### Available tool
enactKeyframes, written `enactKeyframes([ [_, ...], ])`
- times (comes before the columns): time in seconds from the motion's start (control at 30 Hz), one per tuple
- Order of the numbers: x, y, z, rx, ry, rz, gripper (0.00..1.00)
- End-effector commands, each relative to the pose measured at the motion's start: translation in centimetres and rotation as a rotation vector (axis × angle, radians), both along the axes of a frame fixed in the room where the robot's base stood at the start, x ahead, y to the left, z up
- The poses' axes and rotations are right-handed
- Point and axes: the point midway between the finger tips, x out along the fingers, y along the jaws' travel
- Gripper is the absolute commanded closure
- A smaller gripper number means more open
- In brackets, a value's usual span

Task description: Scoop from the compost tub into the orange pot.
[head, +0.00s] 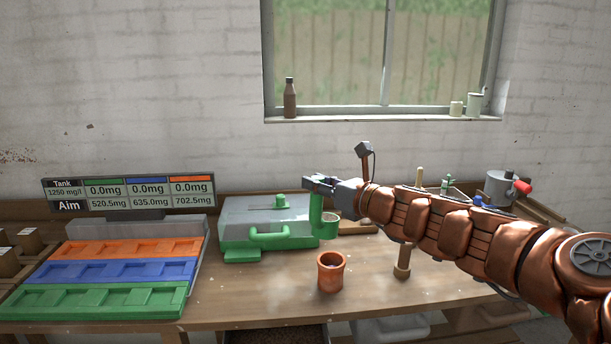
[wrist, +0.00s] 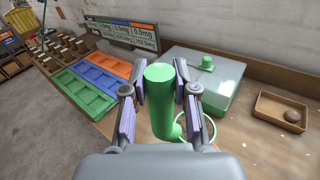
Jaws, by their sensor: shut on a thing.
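My gripper (head: 318,186) is shut on the upright handle of a green scoop (head: 316,213), above the back of the bench. The scoop's cup is at the handle's lower end; I cannot tell what is in it. In the wrist view the green handle (wrist: 161,92) stands between the two fingers (wrist: 162,84). The orange pot (head: 331,276) stands upright on the bench, below and in front of the scoop and apart from it. Its inside looks dark. A brown, crumbly surface (head: 275,335), probably the compost, shows below the bench's front edge; its tub is mostly cut off.
A clear-lidded box with a green base (head: 268,228) stands just left of the scoop. Orange, blue and green trays (head: 122,270) and a readout board (head: 130,194) are farther left. A wooden pestle-like tool (head: 402,262) stands right of the pot. The bench left of the pot is clear.

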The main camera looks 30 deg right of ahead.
Motion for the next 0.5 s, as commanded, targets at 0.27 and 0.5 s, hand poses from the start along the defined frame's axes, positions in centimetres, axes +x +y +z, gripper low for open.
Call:
enactKeyframes([
  [0.27,0.3,-0.8,-1.4,0.062,0.03,-0.001,1.0],
  [0.5,0.9,-1.7,-3.6,0.15,0.075,-0.001,1.0],
])
